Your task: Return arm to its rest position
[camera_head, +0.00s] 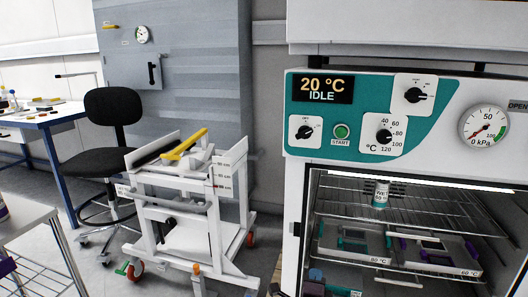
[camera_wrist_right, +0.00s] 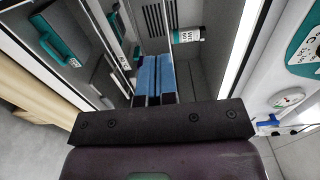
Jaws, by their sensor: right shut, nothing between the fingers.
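My right gripper (camera_wrist_right: 153,62) shows in the right wrist view with its two blue fingers together and nothing between them. In the head view only a small part of the right gripper (camera_head: 316,273) shows, low at the left side of the oven opening. The fingers point toward the oven interior; how far in they reach I cannot tell. The rest of the right arm is mostly out of the picture. I do not make out my left gripper in either view.
A white cart (camera_head: 190,238) and a black chair (camera_head: 112,108) stand left. Some floor shows between cart and oven.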

